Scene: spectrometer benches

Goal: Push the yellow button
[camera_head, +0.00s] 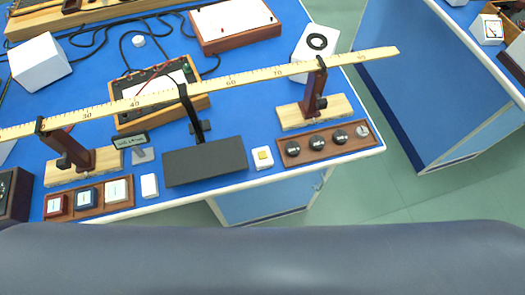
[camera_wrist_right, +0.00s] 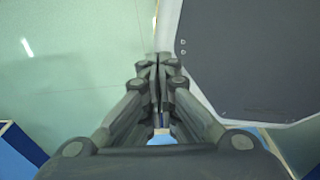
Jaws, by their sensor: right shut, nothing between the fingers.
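The yellow button (camera_head: 264,154) is a small square face on a white block (camera_head: 263,161). It sits near the front edge of the blue bench, between a dark flat plate and a wooden strip of round black pieces. My right gripper (camera_wrist_right: 157,62) shows only in the right wrist view. Its fingers are together with nothing between them, and pale green floor shows beyond them. The button does not show in that view, and no gripper shows in the head view. My left gripper is out of sight.
A long wooden ruler (camera_head: 215,87) spans the bench on two stands. The dark plate (camera_head: 205,162) is left of the button, and the wooden strip (camera_head: 287,151) is right of it. A plain white block (camera_head: 149,186) stands farther left. A second blue bench (camera_head: 425,85) is across the aisle.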

